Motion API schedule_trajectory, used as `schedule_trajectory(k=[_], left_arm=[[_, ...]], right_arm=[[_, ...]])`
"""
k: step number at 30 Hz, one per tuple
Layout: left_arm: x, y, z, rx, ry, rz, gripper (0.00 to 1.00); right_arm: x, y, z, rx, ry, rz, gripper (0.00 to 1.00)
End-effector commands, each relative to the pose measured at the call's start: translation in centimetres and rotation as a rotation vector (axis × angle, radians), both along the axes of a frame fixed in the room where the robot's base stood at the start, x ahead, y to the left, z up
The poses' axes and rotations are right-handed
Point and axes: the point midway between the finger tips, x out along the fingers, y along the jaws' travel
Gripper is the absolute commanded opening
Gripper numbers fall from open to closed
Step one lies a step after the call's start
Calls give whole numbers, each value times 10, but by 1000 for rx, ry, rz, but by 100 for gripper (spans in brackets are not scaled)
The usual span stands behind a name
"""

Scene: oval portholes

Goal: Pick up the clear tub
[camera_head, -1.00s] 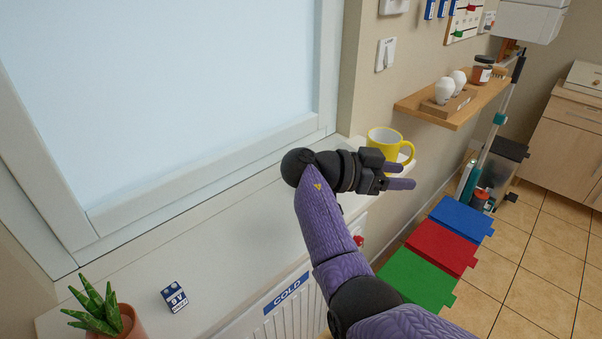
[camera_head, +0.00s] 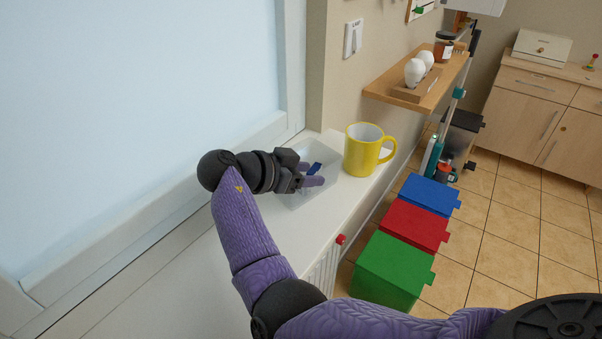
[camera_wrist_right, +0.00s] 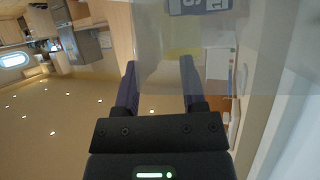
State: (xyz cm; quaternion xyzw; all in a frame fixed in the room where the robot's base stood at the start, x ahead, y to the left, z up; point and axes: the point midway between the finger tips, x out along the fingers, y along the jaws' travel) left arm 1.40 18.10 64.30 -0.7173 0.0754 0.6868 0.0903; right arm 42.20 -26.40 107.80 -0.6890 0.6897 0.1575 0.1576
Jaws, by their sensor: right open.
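The clear tub (camera_head: 296,203) is a see-through, open container on the white window sill, left of the yellow mug. A small dark blue item (camera_head: 314,168) shows at the tub, partly behind my fingers. My right gripper (camera_head: 314,182) is open, with its purple fingers over the tub in the head view and covering part of it. I cannot tell whether they touch it. In the right wrist view, the fingers (camera_wrist_right: 160,75) are apart with nothing seen gripped between them. A see-through wall (camera_wrist_right: 265,70), likely the tub's, fills the upper right. My left gripper is not in view.
The yellow mug (camera_head: 362,160) stands close right of the tub. A wooden shelf (camera_head: 400,93) with white egg-like objects and a jar is above it. The window is behind left. Green (camera_head: 392,275), red and blue bins stand below the sill.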

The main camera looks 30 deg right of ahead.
Motion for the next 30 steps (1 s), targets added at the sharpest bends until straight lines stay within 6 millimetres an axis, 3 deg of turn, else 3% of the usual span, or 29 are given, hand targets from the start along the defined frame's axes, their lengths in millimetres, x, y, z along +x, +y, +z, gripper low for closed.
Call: schedule_trajectory(k=[3,9,17,30], left_arm=[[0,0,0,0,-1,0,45],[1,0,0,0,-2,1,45],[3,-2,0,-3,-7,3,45],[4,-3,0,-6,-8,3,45]], right_arm=[[0,-13,-6,0,0,0,53],[0,-14,-7,1,0,1,53],[0,-13,-7,1,0,1,0],[0,-13,-7,1,2,1,0]])
